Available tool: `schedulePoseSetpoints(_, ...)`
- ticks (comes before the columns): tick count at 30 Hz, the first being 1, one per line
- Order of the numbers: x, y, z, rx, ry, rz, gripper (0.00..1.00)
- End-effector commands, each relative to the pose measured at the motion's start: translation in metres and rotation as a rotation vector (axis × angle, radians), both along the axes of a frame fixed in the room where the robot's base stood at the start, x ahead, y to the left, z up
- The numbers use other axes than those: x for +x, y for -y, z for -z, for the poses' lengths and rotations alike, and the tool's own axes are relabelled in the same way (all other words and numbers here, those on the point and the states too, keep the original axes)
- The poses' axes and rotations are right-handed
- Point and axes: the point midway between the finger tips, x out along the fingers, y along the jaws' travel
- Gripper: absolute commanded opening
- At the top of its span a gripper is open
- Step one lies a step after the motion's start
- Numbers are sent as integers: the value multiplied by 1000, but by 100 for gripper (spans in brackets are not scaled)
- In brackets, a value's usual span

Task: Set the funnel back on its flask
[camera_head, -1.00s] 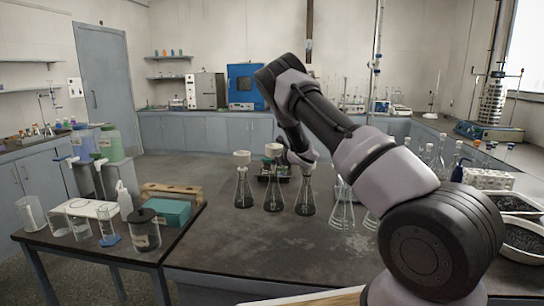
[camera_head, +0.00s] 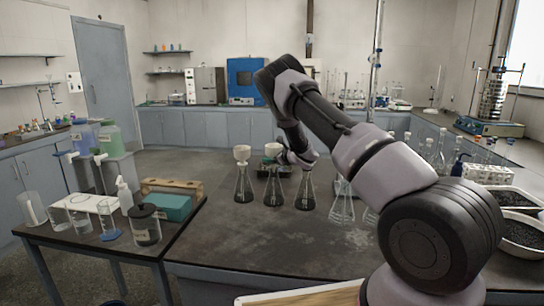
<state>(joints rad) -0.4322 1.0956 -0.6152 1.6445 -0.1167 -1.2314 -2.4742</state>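Several conical flasks stand on the dark bench. Three hold dark contents: the left flask (camera_head: 243,188), the middle flask (camera_head: 273,191) and the right flask (camera_head: 305,193). A white funnel (camera_head: 242,152) sits on the left flask. A second pale funnel (camera_head: 272,149) shows above the middle flask, a little higher in the picture than the left one. My gripper (camera_head: 281,157) is right beside this second funnel, at the end of my arm. Its fingers are small and dark, and I cannot tell whether they grip the funnel.
Empty glass flasks (camera_head: 342,205) stand right of the filled ones, partly behind my arm. A dark tray-like object (camera_head: 292,172) lies behind the flasks. A side table at left holds a teal box (camera_head: 170,207) and a dark-lidded jar (camera_head: 145,225). The bench front is clear.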

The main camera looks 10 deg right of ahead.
Motion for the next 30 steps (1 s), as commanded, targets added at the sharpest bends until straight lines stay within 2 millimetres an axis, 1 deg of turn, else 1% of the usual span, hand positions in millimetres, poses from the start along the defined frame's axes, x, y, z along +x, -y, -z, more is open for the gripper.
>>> schedulePoseSetpoints(8, 0, 0, 1, 0, 0, 0, 21)
schedulePoseSetpoints(21, 0, 0, 13, 0, 0, 0, 21)
schedulePoseSetpoints(30, 0, 0, 14, 0, 0, 0, 21)
